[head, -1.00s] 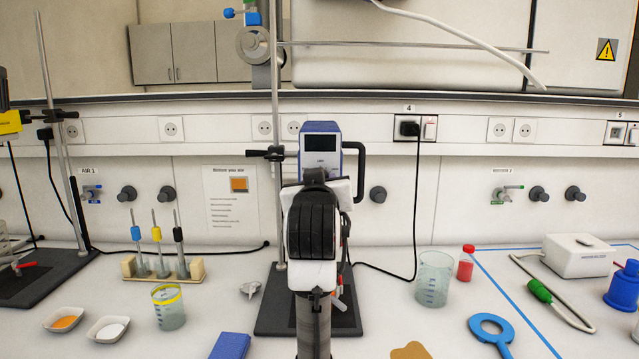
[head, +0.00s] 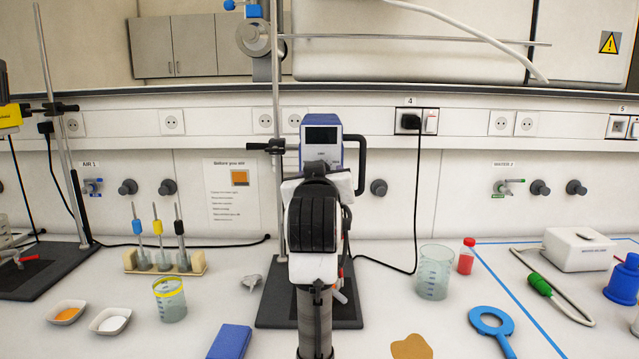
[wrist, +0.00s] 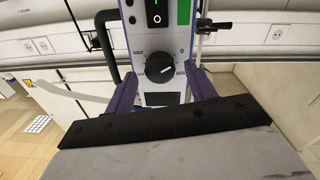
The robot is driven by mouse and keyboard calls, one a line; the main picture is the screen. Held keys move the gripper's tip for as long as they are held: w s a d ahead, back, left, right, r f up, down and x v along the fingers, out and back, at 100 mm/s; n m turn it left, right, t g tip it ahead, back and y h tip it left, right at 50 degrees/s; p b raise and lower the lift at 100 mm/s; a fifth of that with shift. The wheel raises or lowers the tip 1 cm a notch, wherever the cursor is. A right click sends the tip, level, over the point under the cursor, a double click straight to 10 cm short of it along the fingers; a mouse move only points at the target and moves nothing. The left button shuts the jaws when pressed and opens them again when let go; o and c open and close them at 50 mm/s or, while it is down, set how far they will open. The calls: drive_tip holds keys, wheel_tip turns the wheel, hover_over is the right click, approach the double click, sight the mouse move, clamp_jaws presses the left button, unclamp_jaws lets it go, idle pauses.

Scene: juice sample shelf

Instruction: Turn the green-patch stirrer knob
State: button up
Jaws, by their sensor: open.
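The stirrer (head: 322,140) is a blue and white box with a dark display, clamped on a stand at the middle of the bench. My arm hides its lower front in the head view. The wrist view shows its front with a green patch (wrist: 184,12), a black switch (wrist: 154,14) and a round black knob (wrist: 160,68) with a white pointer line. My gripper (wrist: 163,90) is open, with one dark purple finger to the left of the knob and one to the right. The knob lies between them, with gaps on both sides. In the head view my arm hides the fingers.
A black handle (head: 361,165) sticks out at the stirrer's right, and a cable hangs beyond it. A beaker (head: 434,272) and a red-capped bottle (head: 466,256) stand to the right. A blue box (head: 230,342) and a yellow-rimmed beaker (head: 170,300) are at left.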

drive_tip(key=s+b, duration=0.3)
drive_tip(key=s, duration=1)
drive_tip(key=shift+s+a, duration=0.25)
drive_tip(key=shift+s, duration=0.05)
